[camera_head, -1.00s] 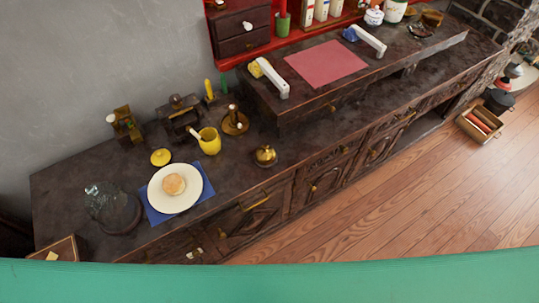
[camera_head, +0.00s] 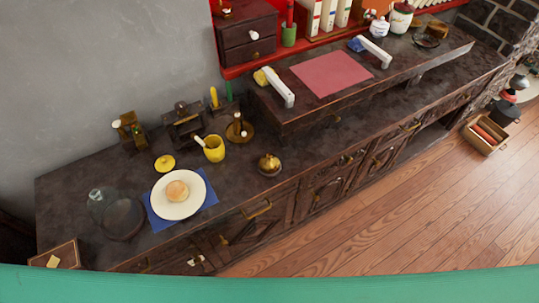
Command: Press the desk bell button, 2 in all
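The desk bell (camera_head: 269,163), a small brass dome with a dark base, stands upright near the front edge of the dark counter, right of the yellow mug. Its button is too small to make out clearly. Nothing touches the bell. Neither of my grippers shows in the head view.
Left of the bell are a yellow mug (camera_head: 214,149), a yellow lid (camera_head: 165,163), a white plate (camera_head: 166,208) with a bun, and a glass dome (camera_head: 113,212). A raised shelf (camera_head: 296,122) stands behind right. Counter around the bell is clear.

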